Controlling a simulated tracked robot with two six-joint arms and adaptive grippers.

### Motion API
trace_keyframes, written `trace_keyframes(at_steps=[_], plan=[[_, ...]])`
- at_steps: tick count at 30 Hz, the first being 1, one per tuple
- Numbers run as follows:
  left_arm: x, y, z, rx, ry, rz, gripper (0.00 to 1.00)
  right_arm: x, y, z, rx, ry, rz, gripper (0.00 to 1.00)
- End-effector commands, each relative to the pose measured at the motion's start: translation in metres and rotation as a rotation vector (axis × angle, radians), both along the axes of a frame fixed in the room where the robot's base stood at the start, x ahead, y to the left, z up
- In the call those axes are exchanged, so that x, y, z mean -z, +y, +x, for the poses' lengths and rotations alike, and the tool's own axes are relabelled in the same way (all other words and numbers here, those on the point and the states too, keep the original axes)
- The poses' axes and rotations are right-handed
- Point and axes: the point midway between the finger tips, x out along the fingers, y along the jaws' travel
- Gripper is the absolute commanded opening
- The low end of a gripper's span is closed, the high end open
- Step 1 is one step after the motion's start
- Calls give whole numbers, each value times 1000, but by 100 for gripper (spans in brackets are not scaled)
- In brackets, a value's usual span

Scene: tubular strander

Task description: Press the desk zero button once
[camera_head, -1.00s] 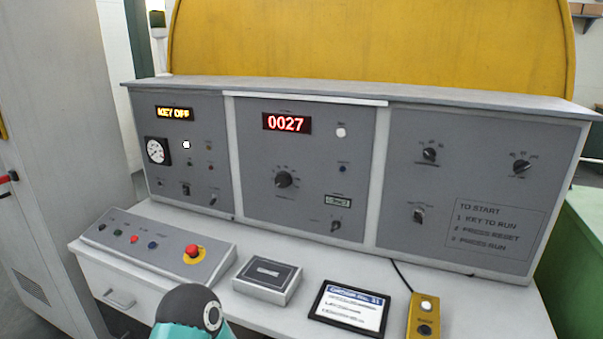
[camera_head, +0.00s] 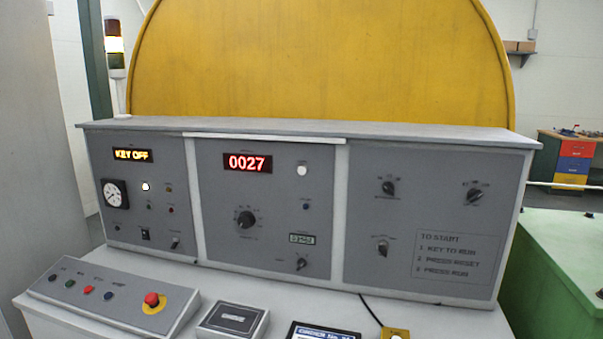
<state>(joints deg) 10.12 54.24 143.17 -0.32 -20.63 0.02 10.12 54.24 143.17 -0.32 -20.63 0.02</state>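The grey control desk (camera_head: 270,215) fills the middle of the view. Its centre panel has a red display (camera_head: 247,163) reading 0027. Neither of my grippers is in view.
The sloped button box (camera_head: 105,299) at front left carries several small buttons and a red mushroom button (camera_head: 151,300). A small grey box (camera_head: 232,319) and a dark order display (camera_head: 322,332) lie on the desktop. A yellow guard (camera_head: 320,65) rises behind.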

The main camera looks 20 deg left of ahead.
Motion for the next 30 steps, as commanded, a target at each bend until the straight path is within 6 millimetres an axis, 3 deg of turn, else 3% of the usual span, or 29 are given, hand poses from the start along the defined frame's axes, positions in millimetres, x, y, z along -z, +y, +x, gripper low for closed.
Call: trace_keyframes(at_steps=[1, 4, 30], plan=[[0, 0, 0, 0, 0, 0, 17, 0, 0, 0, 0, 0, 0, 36], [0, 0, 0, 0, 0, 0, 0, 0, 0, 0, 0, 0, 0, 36], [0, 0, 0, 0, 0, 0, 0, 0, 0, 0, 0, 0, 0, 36]])
